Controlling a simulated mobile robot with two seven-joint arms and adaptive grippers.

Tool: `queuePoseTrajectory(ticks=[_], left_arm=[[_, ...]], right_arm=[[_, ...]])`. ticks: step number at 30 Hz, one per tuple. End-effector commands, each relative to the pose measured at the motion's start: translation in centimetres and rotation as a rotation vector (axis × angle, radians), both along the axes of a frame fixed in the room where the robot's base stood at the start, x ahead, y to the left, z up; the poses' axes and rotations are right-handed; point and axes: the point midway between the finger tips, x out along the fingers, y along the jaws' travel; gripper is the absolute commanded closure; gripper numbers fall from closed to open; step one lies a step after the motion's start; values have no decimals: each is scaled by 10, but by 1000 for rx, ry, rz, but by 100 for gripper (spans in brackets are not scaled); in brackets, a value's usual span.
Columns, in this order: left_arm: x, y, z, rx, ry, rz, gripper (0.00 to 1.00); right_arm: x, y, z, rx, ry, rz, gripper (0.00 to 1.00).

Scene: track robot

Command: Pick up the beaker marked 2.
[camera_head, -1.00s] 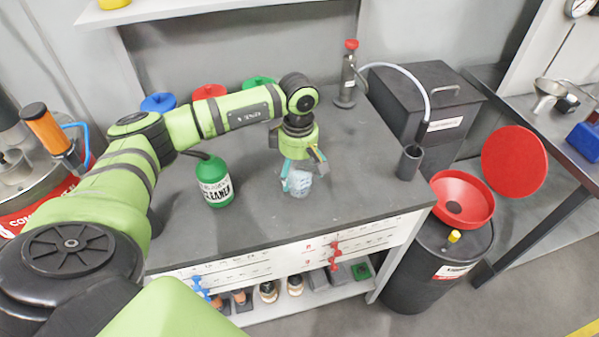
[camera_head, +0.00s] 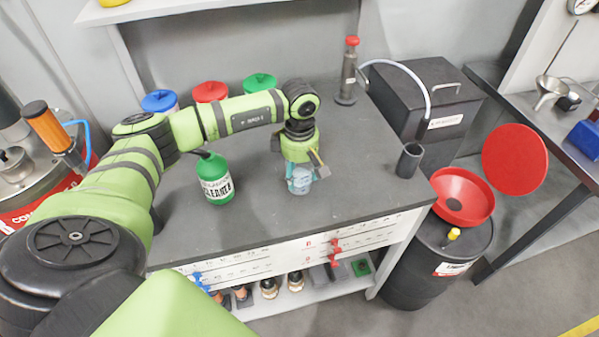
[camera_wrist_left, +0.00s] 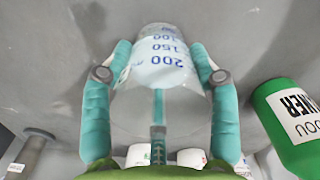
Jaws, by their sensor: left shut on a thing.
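A clear glass beaker (camera_head: 300,181) with a pale lower part stands over the dark bench top in the head view. Its blue scale marks show in the left wrist view (camera_wrist_left: 163,62); I cannot make out the beaker's own number. My left gripper (camera_head: 299,176) reaches down from above, and its teal fingers are closed on both sides of the beaker. In the left wrist view the left gripper (camera_wrist_left: 160,85) has a finger against each side of the glass. I cannot tell whether the beaker touches the bench. My right gripper is not in view.
A green cleaner bottle (camera_head: 216,178) stands left of the beaker. Blue, red and green lidded containers (camera_head: 210,92) stand at the back. The bench top (camera_head: 350,205) is clear around the beaker.

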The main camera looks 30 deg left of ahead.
Motion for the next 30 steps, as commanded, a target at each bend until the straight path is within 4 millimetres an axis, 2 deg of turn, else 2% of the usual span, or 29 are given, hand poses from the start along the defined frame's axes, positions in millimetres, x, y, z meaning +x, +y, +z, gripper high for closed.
queuePoseTrajectory(ticks=[8,17,30], left_arm=[[1,0,10,-1,-1,0,77],[1,0,39,0,-6,0,77],[12,-52,70,-2,-4,-3,77]], right_arm=[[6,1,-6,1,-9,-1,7],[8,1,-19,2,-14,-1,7],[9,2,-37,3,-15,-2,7]])
